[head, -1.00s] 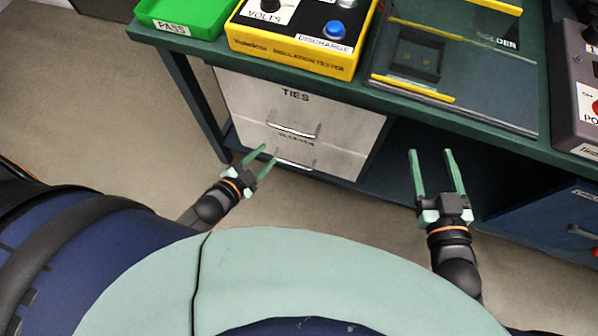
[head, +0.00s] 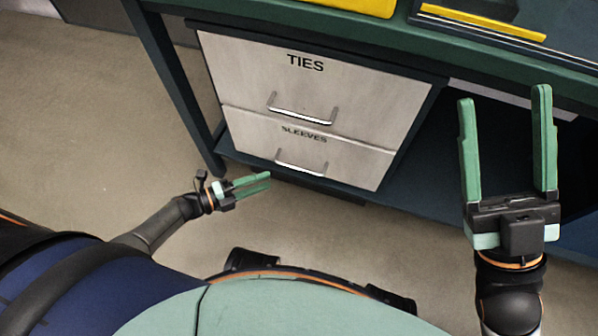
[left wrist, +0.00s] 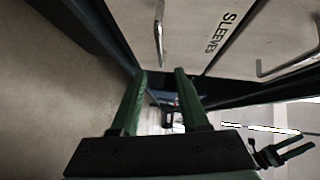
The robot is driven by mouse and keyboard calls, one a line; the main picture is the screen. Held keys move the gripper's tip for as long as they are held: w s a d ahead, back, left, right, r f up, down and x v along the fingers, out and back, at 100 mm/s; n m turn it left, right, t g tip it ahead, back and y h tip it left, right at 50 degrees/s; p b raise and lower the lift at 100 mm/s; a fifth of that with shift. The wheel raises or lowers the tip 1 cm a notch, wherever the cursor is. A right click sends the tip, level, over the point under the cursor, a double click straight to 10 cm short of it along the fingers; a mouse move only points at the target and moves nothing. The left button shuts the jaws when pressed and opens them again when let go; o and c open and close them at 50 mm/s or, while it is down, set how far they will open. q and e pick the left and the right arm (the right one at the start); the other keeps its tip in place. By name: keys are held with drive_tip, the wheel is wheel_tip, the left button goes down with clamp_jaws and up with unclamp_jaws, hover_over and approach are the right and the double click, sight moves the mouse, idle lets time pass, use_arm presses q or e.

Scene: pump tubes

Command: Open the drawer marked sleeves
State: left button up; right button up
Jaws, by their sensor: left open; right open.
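The drawer marked sleeves (head: 352,158) is the lower of two pale drawers in the head view and is shut. Its metal bar handle (head: 302,168) sits below the label. In the left wrist view the sleeves drawer (left wrist: 190,28) shows at the top, with its handle (left wrist: 159,28) beyond my fingers. My left gripper (head: 270,181) is open and empty, in front of the drawer, to the left of and a little below its handle, apart from it. It also shows in the left wrist view (left wrist: 160,75). My right gripper (head: 502,95) is open and empty, to the right of the drawers.
The ties drawer (head: 370,95), with its own handle (head: 300,115), is shut above. The green bench top (head: 330,35) overhangs both. A dark table leg (head: 180,95) stands left of the drawers. The floor (head: 100,130) at the left is clear.

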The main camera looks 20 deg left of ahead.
sight(299, 169)
use_arm(q)
drive_tip(key=b+x, duration=0.2)
drive_tip(key=x, duration=0.9)
drive_tip(key=shift+w+d+b, duration=0.15)
drive_tip(key=shift+w+b, duration=0.05)
drive_tip(key=shift+b, duration=0.2)
clamp_jaws()
idle(0.8)
